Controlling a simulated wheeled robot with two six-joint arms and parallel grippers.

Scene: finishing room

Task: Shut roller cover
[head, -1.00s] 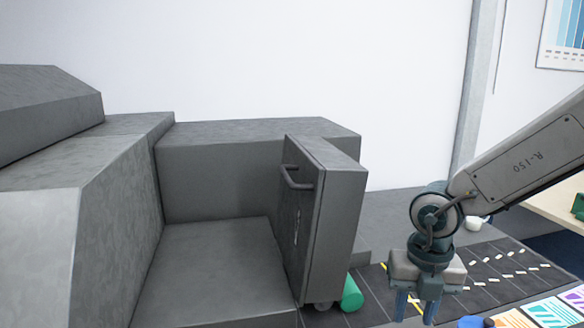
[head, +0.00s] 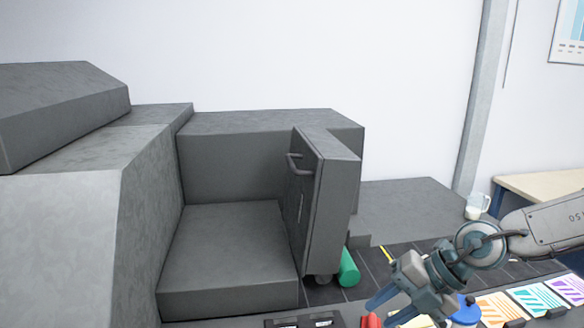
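The roller cover (head: 332,215) is a grey upright panel with a dark bar handle (head: 299,163) on its left face. It stands open, at an angle to the front of the grey machine (head: 262,122), and the recess left of it is exposed. My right gripper (head: 385,310) is at the lower right, in front of and to the right of the cover, apart from it. Its blue fingers point down and left and appear spread, with nothing seen between them. The fingertips are close to the lower edge of the picture. My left gripper is not in the picture.
A red object (head: 371,321), a blue-lidded item (head: 466,309) and coloured cards (head: 536,298) are near my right gripper. A white mug (head: 476,206) stands farther back. The grey recess floor (head: 230,255) is clear.

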